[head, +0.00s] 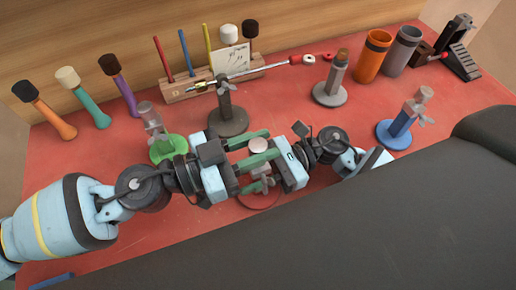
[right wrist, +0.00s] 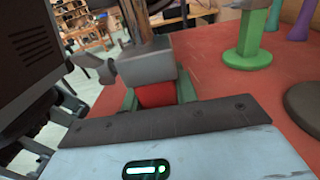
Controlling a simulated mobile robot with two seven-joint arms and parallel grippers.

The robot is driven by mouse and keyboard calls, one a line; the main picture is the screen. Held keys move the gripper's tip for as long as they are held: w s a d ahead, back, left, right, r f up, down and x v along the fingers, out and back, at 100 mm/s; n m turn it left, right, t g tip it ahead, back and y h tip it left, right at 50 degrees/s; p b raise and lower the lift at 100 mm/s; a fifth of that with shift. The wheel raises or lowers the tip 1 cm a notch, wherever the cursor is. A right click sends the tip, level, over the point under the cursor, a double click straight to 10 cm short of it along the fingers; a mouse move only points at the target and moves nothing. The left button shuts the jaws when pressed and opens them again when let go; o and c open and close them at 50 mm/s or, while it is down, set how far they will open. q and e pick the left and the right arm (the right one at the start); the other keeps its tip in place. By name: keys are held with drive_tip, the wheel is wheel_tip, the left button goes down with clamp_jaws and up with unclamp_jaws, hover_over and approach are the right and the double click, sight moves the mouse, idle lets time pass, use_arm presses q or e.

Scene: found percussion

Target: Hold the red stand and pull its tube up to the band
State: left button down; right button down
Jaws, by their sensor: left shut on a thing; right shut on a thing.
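The red stand stands between my two grippers in the head view, and its round red base (head: 262,203) is largely covered by them. The pale round top of its tube (head: 257,146) lies between the green fingers of my left gripper (head: 264,146), which is shut on the tube. My right gripper (head: 262,184) is low on the stand, shut on its red post (right wrist: 155,95). In the right wrist view a grey collar (right wrist: 150,66) with a wing screw (right wrist: 104,70) tops the post, and the tube rises from it. I cannot make out the band.
A green stand (head: 168,148) is close left, a dark stand (head: 228,122) behind, a grey stand (head: 330,93) farther back and a blue stand (head: 394,135) right. Mallets, a wooden rack (head: 190,90) and orange (head: 372,57) and grey cups (head: 401,53) line the back.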

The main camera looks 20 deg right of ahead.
use_arm(q)
wheel_tip(320, 180, up, 7)
drive_tip(key=shift+f, duration=0.2)
idle(0.3)
drive_tip(key=c, duration=1.1)
unclamp_jaws()
drive_tip(key=a, duration=1.2)
drive_tip(key=shift+s, duration=0.35)
